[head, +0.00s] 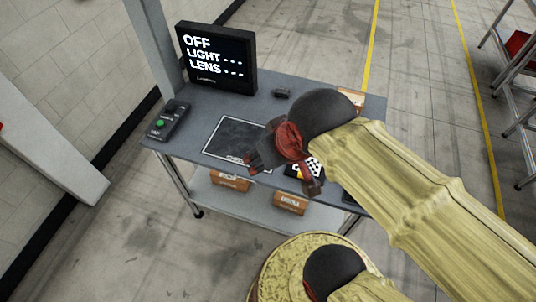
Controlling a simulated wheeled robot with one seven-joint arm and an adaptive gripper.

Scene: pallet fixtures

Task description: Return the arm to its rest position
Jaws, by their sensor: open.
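My gripper (281,176) is above the front right part of the grey table (190,146). Its dark red and black fingers are spread apart, and I see nothing held between them. My arm, in a yellow cover, reaches in from the lower right. The gripper and arm hide part of the table top, including the right part of a dark square panel with a white outline (228,136).
A black screen (216,60) reading "OFF, LIGHT, LENS" stands at the table's back left. A control box with a green button (160,124) sits at the left edge. Small boxes (290,203) lie on the lower shelf. A metal rack (515,75) stands far right.

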